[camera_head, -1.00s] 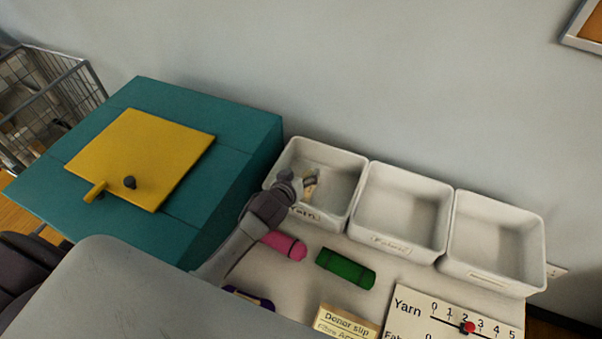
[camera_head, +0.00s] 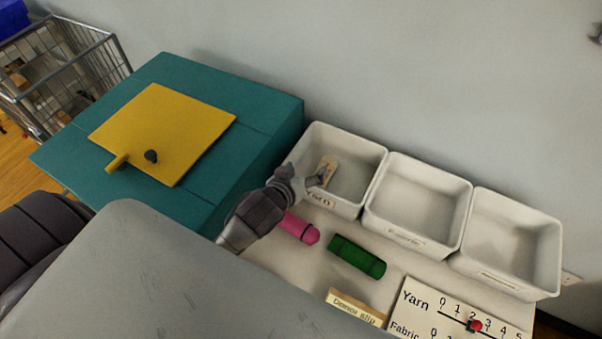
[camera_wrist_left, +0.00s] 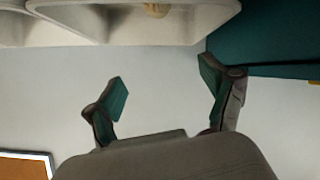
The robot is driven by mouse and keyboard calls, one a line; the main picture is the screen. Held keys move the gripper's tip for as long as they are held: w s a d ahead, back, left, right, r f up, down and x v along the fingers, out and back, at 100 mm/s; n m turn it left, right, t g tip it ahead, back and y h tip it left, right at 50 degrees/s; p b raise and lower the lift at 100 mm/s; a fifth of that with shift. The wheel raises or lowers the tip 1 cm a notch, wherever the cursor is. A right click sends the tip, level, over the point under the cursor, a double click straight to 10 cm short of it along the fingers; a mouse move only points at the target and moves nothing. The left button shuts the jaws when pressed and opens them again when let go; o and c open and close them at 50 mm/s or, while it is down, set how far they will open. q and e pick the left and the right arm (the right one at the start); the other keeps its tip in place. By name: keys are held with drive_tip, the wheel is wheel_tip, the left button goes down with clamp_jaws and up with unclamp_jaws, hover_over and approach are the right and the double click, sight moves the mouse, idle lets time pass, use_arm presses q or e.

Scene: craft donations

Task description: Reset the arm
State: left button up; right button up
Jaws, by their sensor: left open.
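My left gripper (camera_head: 318,182) is at the front left of the left white bin, labelled Yarn (camera_head: 361,158), near its front rim. A small beige item (camera_head: 329,166) lies in that bin, just past the fingertips; I cannot tell from the head view whether they touch it. In the left wrist view the gripper (camera_wrist_left: 166,88) is open, with nothing between its fingers. That view also shows the bin (camera_wrist_left: 105,32) at the top and the beige item (camera_wrist_left: 156,10) inside it, apart from the fingers. My right gripper is not in view.
A teal box (camera_head: 255,112) with a yellow panel (camera_head: 190,125) stands left of the bins. Two empty bins (camera_head: 415,195) (camera_head: 512,235) stand to the right. A pink roll (camera_head: 300,229), a green roll (camera_head: 357,256), a donor slip block (camera_head: 355,306) and a Yarn scale board (camera_head: 450,315) lie in front.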

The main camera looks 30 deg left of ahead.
use_arm(q)
drive_tip(key=shift+v, duration=1.05)
